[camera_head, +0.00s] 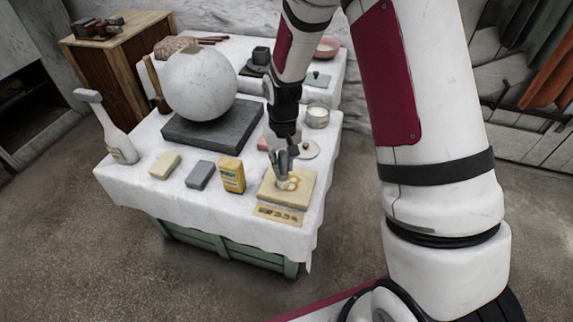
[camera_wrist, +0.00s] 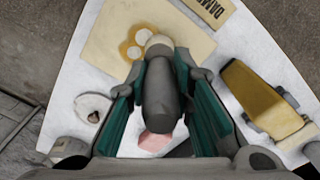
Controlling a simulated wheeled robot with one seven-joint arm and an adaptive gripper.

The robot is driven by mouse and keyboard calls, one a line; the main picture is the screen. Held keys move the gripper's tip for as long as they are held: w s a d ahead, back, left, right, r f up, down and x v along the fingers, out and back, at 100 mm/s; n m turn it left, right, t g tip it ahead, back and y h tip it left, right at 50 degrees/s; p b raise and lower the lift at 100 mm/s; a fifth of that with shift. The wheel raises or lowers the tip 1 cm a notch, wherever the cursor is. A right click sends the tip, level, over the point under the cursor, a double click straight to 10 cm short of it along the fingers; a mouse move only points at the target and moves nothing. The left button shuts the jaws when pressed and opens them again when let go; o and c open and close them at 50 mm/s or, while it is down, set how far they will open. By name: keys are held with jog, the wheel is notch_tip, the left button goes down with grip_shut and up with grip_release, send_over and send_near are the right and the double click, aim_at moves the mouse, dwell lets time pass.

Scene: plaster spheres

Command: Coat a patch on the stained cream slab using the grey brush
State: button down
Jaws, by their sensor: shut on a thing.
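The stained cream slab (camera_head: 300,187) lies flat near the front right of the white-draped table, and it also shows in the wrist view (camera_wrist: 105,40). It bears yellow-brown ring stains (camera_wrist: 130,46). My gripper (camera_head: 281,172) is over the slab, pointing down. Its teal-lined fingers (camera_wrist: 160,90) are shut on the grey brush (camera_wrist: 160,97). In the head view my fingers hide most of the brush.
A yellow box (camera_head: 232,175), a grey block (camera_head: 200,175) and a cream block (camera_head: 165,165) stand left of the slab. A white sphere (camera_head: 199,83) rests on a dark slab (camera_head: 180,132) behind. A lettered card (camera_head: 279,215) lies in front. A candle-like jar (camera_head: 317,117) stands behind.

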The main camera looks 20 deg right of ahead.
jog(key=shift+w+a, duration=0.45)
jog(key=shift+a, duration=0.15)
jog(key=shift+s+d, duration=0.9)
jog(key=shift+d, duration=0.3)
jog(key=shift+w+a, duration=0.45)
jog(key=shift+a, duration=0.2)
jog(key=shift+w+a, duration=0.45)
jog(key=shift+a, duration=0.15)
jog(key=shift+d, duration=0.1)
